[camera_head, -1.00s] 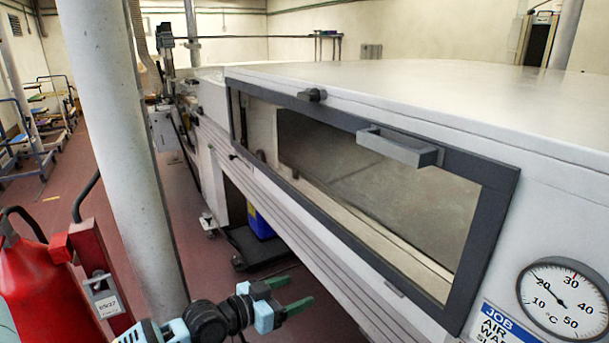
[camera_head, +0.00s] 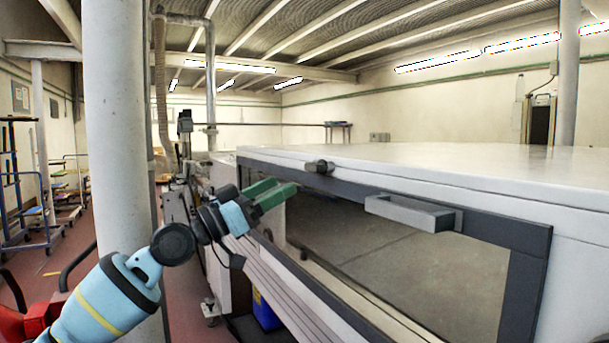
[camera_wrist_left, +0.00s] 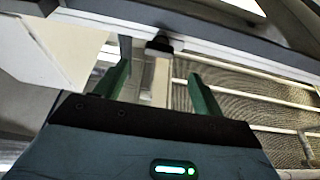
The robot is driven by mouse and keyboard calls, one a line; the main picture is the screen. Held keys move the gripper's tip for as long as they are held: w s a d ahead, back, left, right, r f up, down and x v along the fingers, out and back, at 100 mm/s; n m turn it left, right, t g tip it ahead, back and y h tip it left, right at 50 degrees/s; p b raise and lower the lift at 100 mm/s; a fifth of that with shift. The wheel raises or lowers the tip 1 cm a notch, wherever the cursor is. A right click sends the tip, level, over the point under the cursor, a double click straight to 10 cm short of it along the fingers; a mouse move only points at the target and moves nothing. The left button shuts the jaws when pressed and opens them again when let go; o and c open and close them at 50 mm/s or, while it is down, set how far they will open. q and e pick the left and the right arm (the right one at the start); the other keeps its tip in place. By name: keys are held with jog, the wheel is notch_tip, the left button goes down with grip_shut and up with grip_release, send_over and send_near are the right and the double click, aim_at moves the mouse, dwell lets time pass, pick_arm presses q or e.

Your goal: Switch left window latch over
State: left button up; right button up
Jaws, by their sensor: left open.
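The left window latch (camera_head: 319,166) is a small dark knob on the top edge of the window frame, near its left end. It also shows in the wrist view as a dark piece (camera_wrist_left: 160,46) beyond and between the fingertips. My left gripper (camera_head: 285,188) has green fingers, open and empty, in front of the upper left part of the window. Its tips point toward the latch and sit a little below and left of it, apart from it. The wrist view shows the spread fingers (camera_wrist_left: 158,78) too. My right gripper is out of view.
The dark-framed window has a grey bar handle (camera_head: 410,212) to the right of the latch. The machine's white top (camera_head: 450,165) is bare. A thick pale column (camera_head: 120,150) stands at left beside my arm. A red object (camera_head: 38,318) is at lower left.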

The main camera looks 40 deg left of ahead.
aim_at(310, 170)
pick_arm(q)
jog(key=p+x, duration=0.3)
jog(key=x, duration=0.3)
jog(key=shift+d+r, duration=0.1)
jog(key=shift+r, duration=0.05)
jog(key=shift+w+d+r, duration=0.1)
jog(key=shift+w+d, duration=0.15)
jog(key=shift+w, duration=0.4)
jog(key=c, duration=0.9)
jog(key=shift+c, duration=0.5)
